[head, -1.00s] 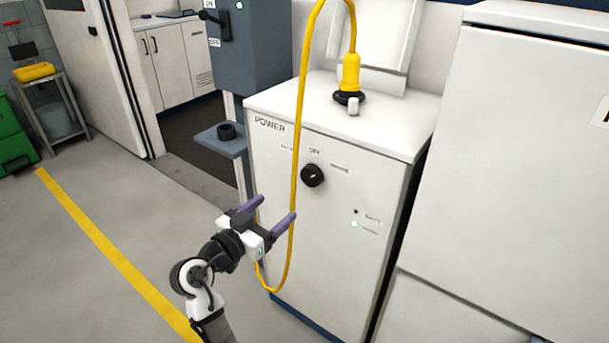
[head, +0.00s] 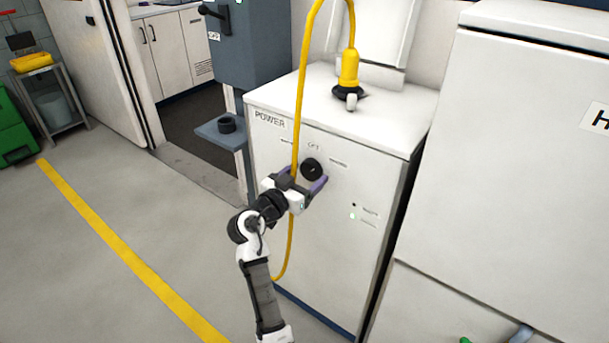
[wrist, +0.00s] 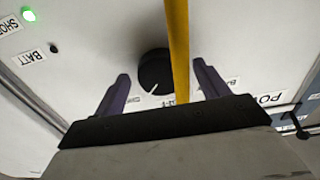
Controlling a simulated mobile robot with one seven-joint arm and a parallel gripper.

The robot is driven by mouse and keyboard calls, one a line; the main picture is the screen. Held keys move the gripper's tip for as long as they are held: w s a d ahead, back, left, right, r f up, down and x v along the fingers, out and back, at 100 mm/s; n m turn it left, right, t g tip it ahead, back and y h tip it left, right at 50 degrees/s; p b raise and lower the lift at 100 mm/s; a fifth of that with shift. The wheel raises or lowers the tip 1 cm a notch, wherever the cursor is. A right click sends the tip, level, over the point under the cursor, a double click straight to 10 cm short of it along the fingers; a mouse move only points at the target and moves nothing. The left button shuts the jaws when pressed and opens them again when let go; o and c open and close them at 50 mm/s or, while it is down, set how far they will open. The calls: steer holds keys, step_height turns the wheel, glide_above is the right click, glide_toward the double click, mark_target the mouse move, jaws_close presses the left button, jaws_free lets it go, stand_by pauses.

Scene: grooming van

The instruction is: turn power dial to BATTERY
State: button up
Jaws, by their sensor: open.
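The black round power dial (head: 312,168) is on the front of the white power cabinet (head: 335,240), under the POWER lettering. In the wrist view the dial (wrist: 155,74) shows a white pointer line towards its lower edge, in that view. Small labels sit around it, too blurred to read in the head view. My gripper (head: 305,182) is open just in front of the dial, its purple fingers spread. In the wrist view the fingers stand either side of the dial, and I see no contact. The yellow cable (wrist: 177,50) runs between the fingers and hides the dial's right edge.
The yellow cable (head: 297,120) hangs in a loop down the cabinet front from a yellow plug (head: 349,68) on top. A green light (head: 352,216) glows at the cabinet's right. A grey switch box (head: 250,45) stands behind left. Open floor lies left.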

steer(key=c, duration=1)
steer(key=n+p, duration=0.1)
steer(key=n, duration=0.3)
steer(key=shift+r+n, duration=0.1)
steer(key=shift+n, duration=0.3)
steer(key=n+p, duration=0.2)
steer(key=n, duration=0.2)
steer(key=shift+s+r+n, duration=0.1)
steer(key=shift+n, duration=0.2)
steer(key=n+p, duration=0.3)
steer(key=n, duration=0.2)
steer(key=shift+r, duration=0.1)
steer(key=shift+n+p, duration=1.25)
steer(key=shift+n, duration=0.45)
